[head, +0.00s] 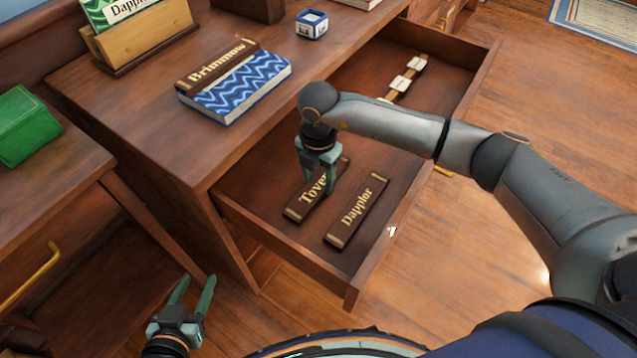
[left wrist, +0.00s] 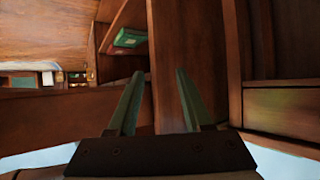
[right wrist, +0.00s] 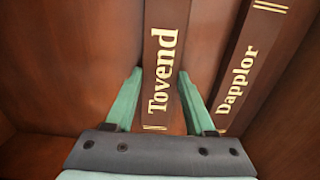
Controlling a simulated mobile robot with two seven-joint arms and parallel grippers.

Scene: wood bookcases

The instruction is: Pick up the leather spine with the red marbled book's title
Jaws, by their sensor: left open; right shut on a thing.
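A dark brown leather spine lettered "Tovend" (head: 296,211) lies in the open drawer. My right gripper (head: 319,180) is over it, with its fingers shut on the spine's two long sides; the right wrist view also shows this spine (right wrist: 163,45) between the fingers. A second spine lettered "Dapplor" (head: 357,211) lies beside it to the right, apart from the gripper. I cannot make out a red marbled book in any view. My left gripper (head: 194,286) is open and empty, low in front of the desk; it also shows in the left wrist view (left wrist: 158,80).
A blue wavy-patterned book (head: 240,88) with a "Brimmow" spine lies on the desktop. Behind it are a wooden stand (head: 145,40) holding a "Dapplor" book and a small blue-white pot (head: 312,24). A green book (head: 25,127) is at left. White-tagged pieces (head: 402,83) lie at the drawer's back.

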